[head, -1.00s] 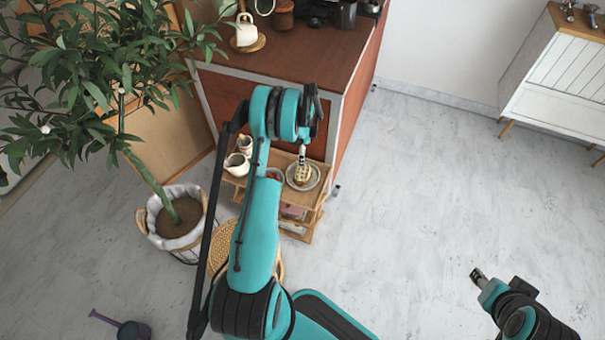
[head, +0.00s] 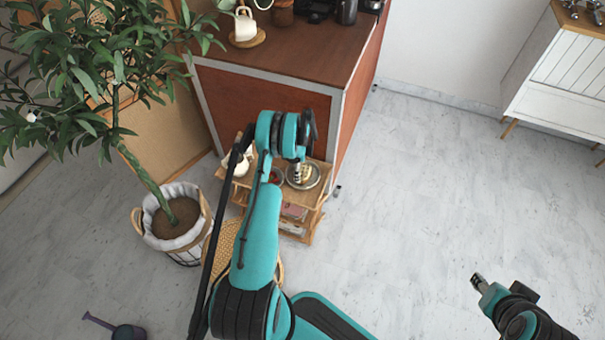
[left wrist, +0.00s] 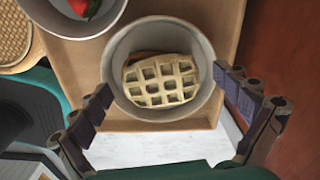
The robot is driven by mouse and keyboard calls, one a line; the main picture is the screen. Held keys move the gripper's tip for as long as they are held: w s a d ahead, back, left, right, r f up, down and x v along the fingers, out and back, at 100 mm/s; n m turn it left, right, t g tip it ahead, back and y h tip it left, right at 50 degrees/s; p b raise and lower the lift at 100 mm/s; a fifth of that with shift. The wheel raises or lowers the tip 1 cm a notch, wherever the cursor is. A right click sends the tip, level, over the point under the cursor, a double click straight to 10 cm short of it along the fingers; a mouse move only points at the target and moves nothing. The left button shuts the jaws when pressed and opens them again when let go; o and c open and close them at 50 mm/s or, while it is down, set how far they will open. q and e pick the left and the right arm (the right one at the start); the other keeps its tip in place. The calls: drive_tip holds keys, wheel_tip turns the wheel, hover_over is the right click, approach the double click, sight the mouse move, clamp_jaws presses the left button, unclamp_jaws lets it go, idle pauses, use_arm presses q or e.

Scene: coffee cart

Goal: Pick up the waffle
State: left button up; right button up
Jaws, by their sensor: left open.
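The waffle (left wrist: 160,82) is pale with a grid pattern. It lies in a round grey bowl or dish (left wrist: 112,75) on a small wooden cart. In the left wrist view my left gripper (left wrist: 163,102) is open, with one finger on each side of the dish and nothing between them but the view of the waffle. In the head view the left gripper (head: 298,178) hangs over the waffle (head: 306,174) and partly hides it. I cannot tell whether the fingers touch the dish. My right gripper (head: 477,281) is far to the right, over the floor.
Beside the dish, another bowl (left wrist: 62,25) holds something red and green. The wooden cart (head: 317,198) stands against a tall brown counter (head: 325,97). A potted plant (head: 172,222) is at left, and a woven stool (head: 222,245) is near my arm. The floor at right is clear.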

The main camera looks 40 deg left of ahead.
use_arm(q)
drive_tip(key=shift+r, duration=0.1)
drive_tip(key=c, duration=1.2)
drive_tip(key=shift+o, duration=0.2)
drive_tip(key=shift+r, duration=0.1)
